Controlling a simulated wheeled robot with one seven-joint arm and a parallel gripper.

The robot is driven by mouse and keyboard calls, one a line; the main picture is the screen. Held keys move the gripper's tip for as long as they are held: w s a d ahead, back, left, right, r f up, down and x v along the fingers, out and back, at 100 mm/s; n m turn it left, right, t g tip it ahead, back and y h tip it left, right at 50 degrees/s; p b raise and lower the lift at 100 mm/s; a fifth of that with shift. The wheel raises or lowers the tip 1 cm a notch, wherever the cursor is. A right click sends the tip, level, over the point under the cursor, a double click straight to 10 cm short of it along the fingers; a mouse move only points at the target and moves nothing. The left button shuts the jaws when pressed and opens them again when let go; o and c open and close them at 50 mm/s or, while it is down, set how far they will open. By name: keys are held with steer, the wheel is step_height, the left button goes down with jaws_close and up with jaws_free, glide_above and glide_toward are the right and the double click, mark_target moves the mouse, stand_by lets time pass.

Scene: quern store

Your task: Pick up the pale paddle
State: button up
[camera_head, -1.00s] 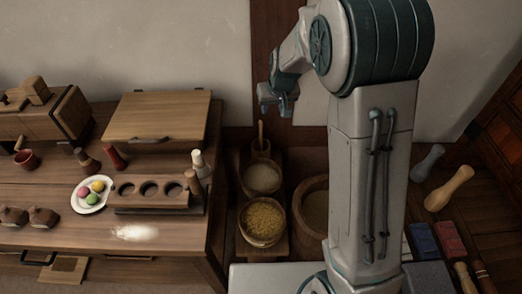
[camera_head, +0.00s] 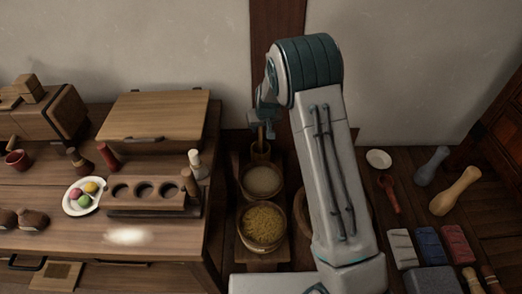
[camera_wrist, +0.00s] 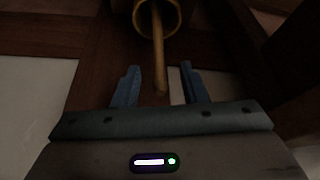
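A wooden handle stands upright in a small wooden pot (camera_head: 260,152) at the back of the row of vessels; I take it for the pale paddle. In the wrist view the paddle handle (camera_wrist: 158,50) rises out of the round pot mouth (camera_wrist: 174,8), its end lying between my fingers in the picture. My gripper (camera_wrist: 160,66) is open, with a blue-grey finger on each side of the handle and gaps showing on both sides. In the head view my gripper (camera_head: 262,124) is just above the pot and covers much of the handle. The paddle's lower end is hidden.
In front of the pot stand a bowl of pale grain (camera_head: 262,180) and a bowl of yellow grain (camera_head: 263,225). A wooden table (camera_head: 60,235) with a macaron plate (camera_head: 70,207) is at left. At right lie a red spoon (camera_head: 389,192), pestles (camera_head: 455,190) and coloured blocks.

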mark_target(261, 130)
steer(key=x, duration=0.5)
steer(key=shift+b, duration=0.3)
jaws_close()
